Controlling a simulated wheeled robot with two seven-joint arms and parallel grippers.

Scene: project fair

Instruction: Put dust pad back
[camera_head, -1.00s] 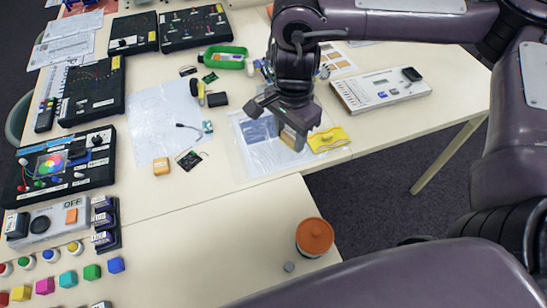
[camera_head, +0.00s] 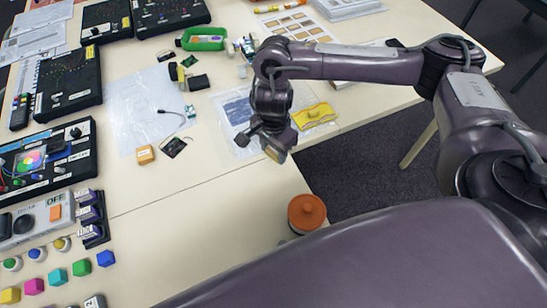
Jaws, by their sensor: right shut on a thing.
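My right gripper (camera_head: 267,143) is shut on a small tan pad (camera_head: 273,152), apparently the dust pad; the fingers hide most of it. The gripper points down over the table at the near edge of a clear plastic sheet (camera_head: 243,142). A flat yellow piece (camera_head: 313,115) with a small raised middle lies just right of the gripper, apart from it. A round container with an orange-brown lid (camera_head: 307,212) stands nearer, at the table's right edge. My left gripper is not in view.
A green tray (camera_head: 203,39), small electronic parts and a small orange block (camera_head: 145,155) lie left of the gripper. Black panels (camera_head: 62,82) and coloured cubes (camera_head: 81,268) fill the left side. The near middle of the table (camera_head: 200,220) is clear.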

